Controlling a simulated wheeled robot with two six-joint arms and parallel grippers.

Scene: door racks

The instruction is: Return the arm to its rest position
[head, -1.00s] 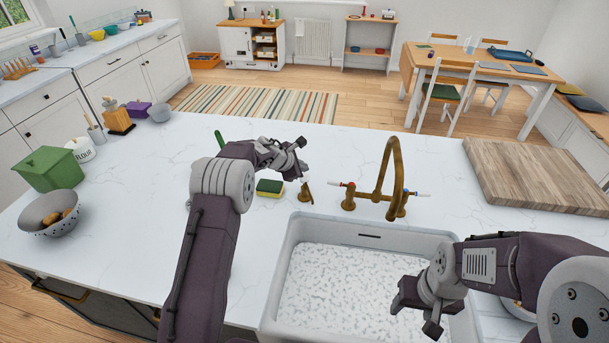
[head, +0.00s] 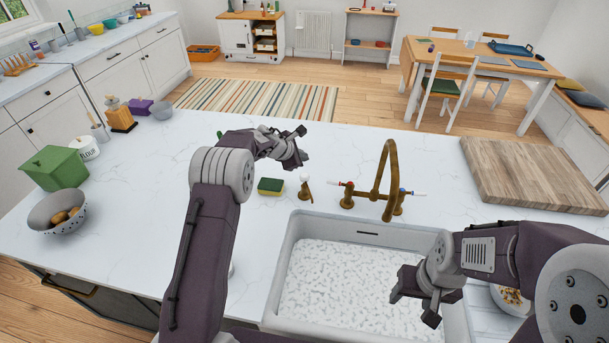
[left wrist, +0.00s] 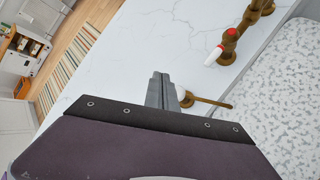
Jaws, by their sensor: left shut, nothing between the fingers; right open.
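My left gripper (head: 303,144) is above the far part of the white counter, behind the sponge and the small brass dispenser. Its fingers (left wrist: 163,90) are shut and empty in the left wrist view. My right gripper (head: 414,304) hangs over the right part of the white sink (head: 283,278), open and with nothing visible in it. The left arm reaches in from the bottom left, and the right arm comes in from the right.
A brass tap (head: 385,180) stands behind the sink, with a brass dispenser (head: 305,190) and a sponge (head: 270,187) to its left. A wooden board (head: 535,175) lies at the right. A colander (head: 57,211) and green box (head: 55,168) stand at the left. Counter between is mostly clear.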

